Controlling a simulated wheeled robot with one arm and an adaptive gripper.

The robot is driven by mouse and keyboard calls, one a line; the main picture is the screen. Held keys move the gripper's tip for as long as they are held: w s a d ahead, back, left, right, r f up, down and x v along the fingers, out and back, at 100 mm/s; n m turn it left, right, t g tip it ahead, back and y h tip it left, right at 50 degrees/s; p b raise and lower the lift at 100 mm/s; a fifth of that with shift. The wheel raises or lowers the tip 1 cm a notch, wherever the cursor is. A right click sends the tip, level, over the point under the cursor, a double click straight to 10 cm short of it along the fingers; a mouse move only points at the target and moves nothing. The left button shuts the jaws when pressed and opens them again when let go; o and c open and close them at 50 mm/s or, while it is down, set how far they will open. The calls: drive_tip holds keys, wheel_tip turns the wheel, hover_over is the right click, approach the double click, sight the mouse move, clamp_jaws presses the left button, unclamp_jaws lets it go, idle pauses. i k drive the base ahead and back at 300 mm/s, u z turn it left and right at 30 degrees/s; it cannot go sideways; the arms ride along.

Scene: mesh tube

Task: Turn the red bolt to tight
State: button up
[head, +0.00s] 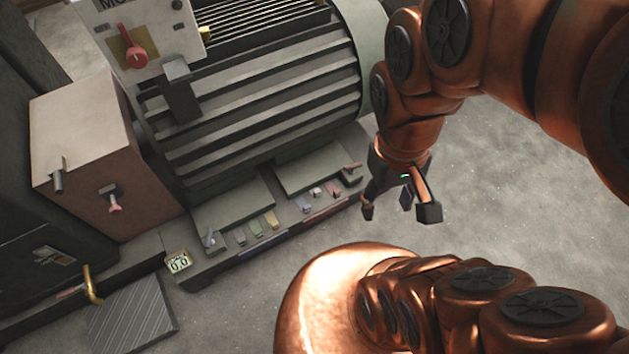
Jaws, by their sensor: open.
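A small bolt with a reddish handle (352,167) sits on the right end of the motor's base; I take it for the red bolt. It is too small to tell how tight it is. My gripper (399,208) hangs to the right of the bolt and a little lower in the picture, over the grey floor. Its dark-tipped fingers are spread apart with nothing between them. It appears apart from the bolt.
A large ribbed motor (260,85) fills the upper middle. A red knob (136,57) is on its panel. A yellow hook (93,285) stands lower left. Floor at right is clear.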

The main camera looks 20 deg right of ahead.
sight(351, 167)
drive_tip(key=k, duration=1.3)
drive_tip(key=u, duration=0.75)
drive_tip(key=i, duration=0.65)
drive_tip(key=u, duration=0.8)
drive_tip(key=i, duration=0.65)
drive_tip(key=z, duration=0.85)
drive_tip(key=i, duration=0.6)
drive_tip(key=z, duration=0.75)
